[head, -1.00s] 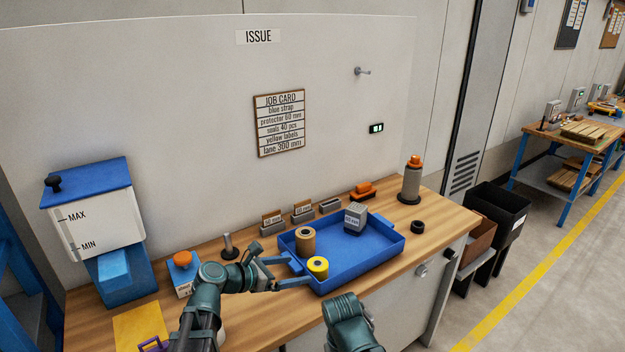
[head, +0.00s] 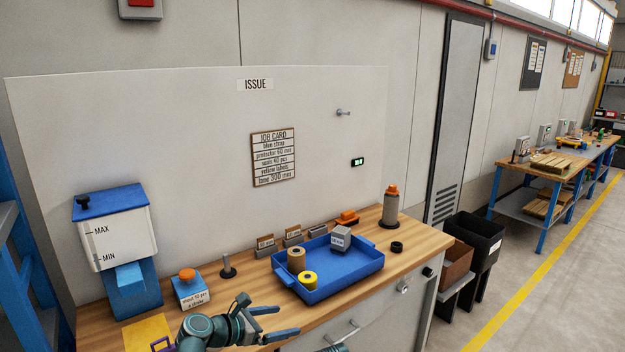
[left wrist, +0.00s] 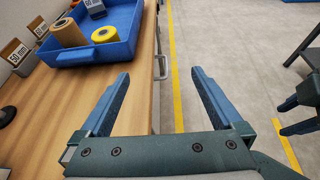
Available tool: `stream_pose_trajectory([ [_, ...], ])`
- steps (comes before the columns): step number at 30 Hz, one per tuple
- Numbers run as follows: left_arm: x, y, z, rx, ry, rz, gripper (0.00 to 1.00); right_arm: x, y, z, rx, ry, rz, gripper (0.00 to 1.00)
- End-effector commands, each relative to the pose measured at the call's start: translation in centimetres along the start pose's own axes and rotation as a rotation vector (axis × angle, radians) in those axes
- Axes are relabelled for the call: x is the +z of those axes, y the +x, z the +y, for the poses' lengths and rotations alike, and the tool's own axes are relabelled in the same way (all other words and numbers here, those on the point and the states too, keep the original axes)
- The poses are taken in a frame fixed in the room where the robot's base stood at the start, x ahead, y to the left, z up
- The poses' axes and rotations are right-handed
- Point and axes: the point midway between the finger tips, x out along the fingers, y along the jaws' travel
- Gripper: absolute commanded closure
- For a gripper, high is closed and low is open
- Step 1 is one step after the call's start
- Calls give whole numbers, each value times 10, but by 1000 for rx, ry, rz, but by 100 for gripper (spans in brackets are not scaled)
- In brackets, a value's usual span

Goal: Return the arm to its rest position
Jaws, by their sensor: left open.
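My left gripper (head: 282,322) is open and empty above the front edge of the workbench, in front of the blue tray (head: 345,272). In the left wrist view its two blue fingers (left wrist: 158,98) are spread apart over the bench edge and floor.
A white and blue dispenser (head: 118,240) and an orange-topped box (head: 188,289) stand at left. Small labelled holders (head: 266,246) line the back. A grey post with an orange top (head: 390,206) and a black ring (head: 396,247) are at right. A job card (head: 273,157) hangs on the panel.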

Motion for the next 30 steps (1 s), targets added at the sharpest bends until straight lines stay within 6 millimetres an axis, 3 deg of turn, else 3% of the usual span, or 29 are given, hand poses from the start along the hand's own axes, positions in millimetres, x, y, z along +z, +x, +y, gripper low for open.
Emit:
stream_pose_trajectory([
  [11, -26, 3, -17, -58, 288, 125, 0, 0, 0, 0, 0, 0, 0, 50],
  [17, -54, 2, -31, -142, 571, 242, 0, 0, 0, 0, 0, 0, 0, 50],
  [23, -95, -10, -47, -325, 992, 402, 0, 0, 0, 0, 0, 0, 0, 50],
  [30, -150, -46, -58, -747, 1586, 578, 0, 0, 0, 0, 0, 0, 0, 50],
])
